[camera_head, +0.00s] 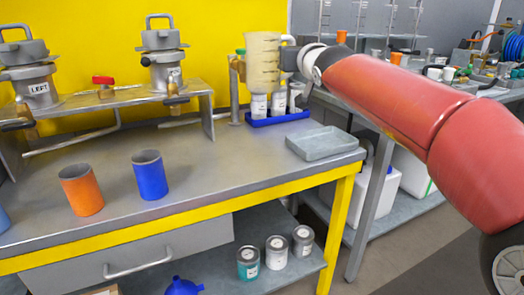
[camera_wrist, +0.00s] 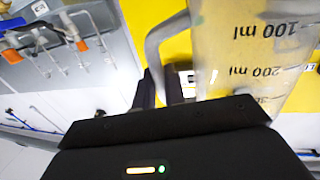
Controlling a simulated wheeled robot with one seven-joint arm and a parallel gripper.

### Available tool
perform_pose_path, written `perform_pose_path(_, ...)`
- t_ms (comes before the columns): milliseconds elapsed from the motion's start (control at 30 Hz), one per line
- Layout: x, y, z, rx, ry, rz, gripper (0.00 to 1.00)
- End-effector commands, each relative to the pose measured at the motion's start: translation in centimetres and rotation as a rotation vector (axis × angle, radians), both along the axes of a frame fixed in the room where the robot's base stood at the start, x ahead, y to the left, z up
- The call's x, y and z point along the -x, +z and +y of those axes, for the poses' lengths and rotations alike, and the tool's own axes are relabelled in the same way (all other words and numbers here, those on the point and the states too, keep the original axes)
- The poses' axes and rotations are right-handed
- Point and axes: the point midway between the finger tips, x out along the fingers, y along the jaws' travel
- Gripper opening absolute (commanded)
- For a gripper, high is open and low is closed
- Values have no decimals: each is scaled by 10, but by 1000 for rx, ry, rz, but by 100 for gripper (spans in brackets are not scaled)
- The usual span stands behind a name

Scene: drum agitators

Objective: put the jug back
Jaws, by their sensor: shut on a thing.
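The jug (camera_head: 262,62) is a pale, translucent measuring jug with dark graduation marks. It is held upright in the air at the back right of the bench, in front of or above the blue tray (camera_head: 279,120). My gripper (camera_head: 292,60) is at the jug's right side, shut on its handle. In the wrist view the jug (camera_wrist: 245,45) shows "100 ml" and "200 ml" marks, and its grey handle (camera_wrist: 160,42) runs down between my gripper's dark fingers (camera_wrist: 167,88). Whether the jug touches anything below cannot be told.
White labelled containers (camera_head: 259,106) stand in the blue tray. A grey shallow tray (camera_head: 325,143) lies at the bench's right end. Orange (camera_head: 81,190) and blue (camera_head: 150,175) cups stand at the front left. Two lidded metal vessels (camera_head: 162,60) stand on a raised rack behind. The bench middle is clear.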

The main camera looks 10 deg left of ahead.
Motion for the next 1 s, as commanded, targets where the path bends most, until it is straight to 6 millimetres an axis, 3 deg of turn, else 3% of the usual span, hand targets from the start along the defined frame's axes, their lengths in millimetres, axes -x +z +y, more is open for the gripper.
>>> perform_pose_path(167,1,-30,1,4,0,3,0)
perform_pose_path(500,1,-125,1,0,2,3,0)
perform_pose_path(1000,1,-189,0,-1,1,3,0)
